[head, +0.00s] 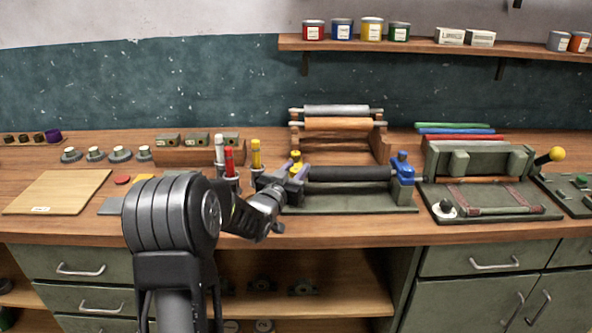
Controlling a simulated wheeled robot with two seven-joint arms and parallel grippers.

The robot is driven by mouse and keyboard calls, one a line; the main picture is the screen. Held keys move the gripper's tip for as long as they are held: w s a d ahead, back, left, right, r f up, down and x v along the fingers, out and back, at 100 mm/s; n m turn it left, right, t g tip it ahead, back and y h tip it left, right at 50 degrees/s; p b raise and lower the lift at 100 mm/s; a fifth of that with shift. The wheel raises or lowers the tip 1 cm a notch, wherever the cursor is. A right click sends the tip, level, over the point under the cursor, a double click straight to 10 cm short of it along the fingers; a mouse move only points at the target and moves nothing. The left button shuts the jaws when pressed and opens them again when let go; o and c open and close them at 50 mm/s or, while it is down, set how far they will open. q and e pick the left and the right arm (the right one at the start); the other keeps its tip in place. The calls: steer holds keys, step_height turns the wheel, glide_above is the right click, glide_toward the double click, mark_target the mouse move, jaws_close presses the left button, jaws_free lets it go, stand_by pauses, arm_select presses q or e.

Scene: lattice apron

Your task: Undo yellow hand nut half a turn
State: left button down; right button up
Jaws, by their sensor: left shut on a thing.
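The yellow hand nut (295,156) tops the left end of a roller stand (350,203) with a black roller (350,174) lying across it. A blue hand nut (402,157) tops the stand's right end. My left gripper (292,170) reaches in from the front left, its fingers at the yellow nut and shut on it. The fingers and wrist hide the nut's lower part and much of the stand's left end. My right gripper is not in view.
Upright red and yellow tubes (255,153) stand close to the left of my gripper. A rack (335,124) with rollers is behind the stand. A green press (480,165) stands to its right. A wooden board (58,192) lies at the far left.

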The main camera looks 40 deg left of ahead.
arm_select(q)
steer(key=shift+d+f+n+g+y+b, duration=0.1)
steer(key=shift+f+n+g+y+b, duration=0.15)
steer(key=shift+n+y+b, duration=0.65)
steer(key=shift+r+n+g+y+b, duration=0.1)
steer(key=shift+n+g+y+b, duration=0.45)
steer(key=shift+y, duration=0.55)
steer(key=shift+w+d+r+n+g+y+p, duration=0.1)
steer(key=shift+n+g+y+p, duration=0.1)
steer(key=shift+n+g+y, duration=0.3)
steer(key=shift+r+n+g+y+p, duration=0.1)
steer(key=shift+n+g+y+p, duration=0.2)
steer(key=shift+y, duration=0.4)
steer(key=n+g+y+p, duration=0.2)
steer(key=n+g+y, duration=0.1)
steer(key=y, duration=0.1)
steer(key=shift+n+g, duration=0.25)
steer(key=shift+g, duration=0.15)
steer(key=shift+n+g+y+p, duration=0.65)
steer(key=shift+n+g, duration=0.25)
steer(key=shift+g, duration=0.2)
steer(key=shift+n+g+y+p, duration=0.55)
steer(key=shift+n+g, duration=0.65)
steer(key=shift+g, duration=0.6)
steer(key=shift+a+g, duration=0.2)
steer(key=shift+g, duration=0.1)
